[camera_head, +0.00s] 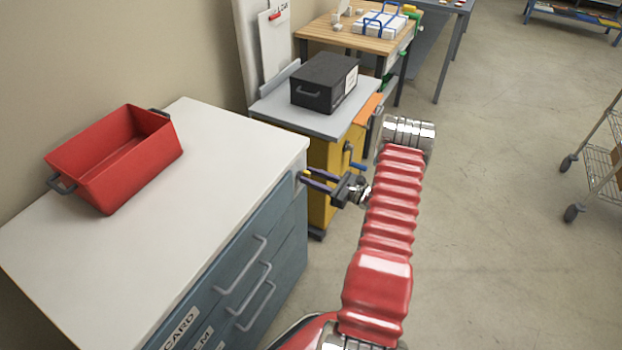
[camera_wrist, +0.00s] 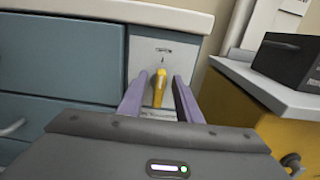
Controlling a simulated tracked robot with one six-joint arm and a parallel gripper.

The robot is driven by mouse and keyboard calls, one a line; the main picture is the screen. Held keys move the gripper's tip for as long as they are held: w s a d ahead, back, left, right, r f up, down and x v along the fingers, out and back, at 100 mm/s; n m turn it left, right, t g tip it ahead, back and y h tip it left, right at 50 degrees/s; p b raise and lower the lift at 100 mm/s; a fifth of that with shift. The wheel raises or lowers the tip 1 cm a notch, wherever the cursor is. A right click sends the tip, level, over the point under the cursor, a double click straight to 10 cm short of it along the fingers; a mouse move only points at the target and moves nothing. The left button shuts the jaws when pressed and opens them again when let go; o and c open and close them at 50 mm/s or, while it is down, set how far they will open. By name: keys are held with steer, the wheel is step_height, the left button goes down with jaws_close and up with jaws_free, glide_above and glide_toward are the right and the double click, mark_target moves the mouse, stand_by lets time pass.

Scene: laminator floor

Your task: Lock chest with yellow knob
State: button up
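The chest (camera_head: 225,160) is a blue-grey drawer cabinet with a white top, at the left in the head view. Its drawer front (camera_wrist: 70,58) fills the left of the wrist view. The yellow knob (camera_wrist: 159,88) stands near upright on a pale panel (camera_wrist: 147,50) at the right end of the chest front, under a small mark. My gripper (camera_head: 308,178) is open at the chest's far right corner. In the wrist view its two purple-grey fingers (camera_wrist: 159,80) stand left and right of the knob, with a gap on each side. The knob's lower end is partly hidden.
A red bin (camera_head: 120,155) sits on the chest top. Beyond the chest stands a yellow cabinet (camera_head: 318,155) with a grey top and a black box (camera_head: 322,82). A wooden workbench (camera_head: 350,35) is farther back. A wire cart (camera_head: 605,160) stands at right; the floor between is clear.

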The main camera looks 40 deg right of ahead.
steer(key=shift+c, duration=0.5)
jaws_close()
steer(key=shift+a, duration=0.15)
steer(key=shift+m, duration=0.3)
steer(key=shift+w+d+f+m, duration=0.1)
steer(key=shift+d+f+m, duration=0.25)
steer(key=shift+m, duration=2.6)
steer(key=shift+w+d+f+m, duration=0.1)
steer(key=shift+d+f+m, duration=0.2)
steer(key=shift+m, duration=2.6)
steer(key=shift+d+f+m, duration=0.25)
steer(key=shift+f+m, duration=0.1)
steer(key=shift+m, duration=2.6)
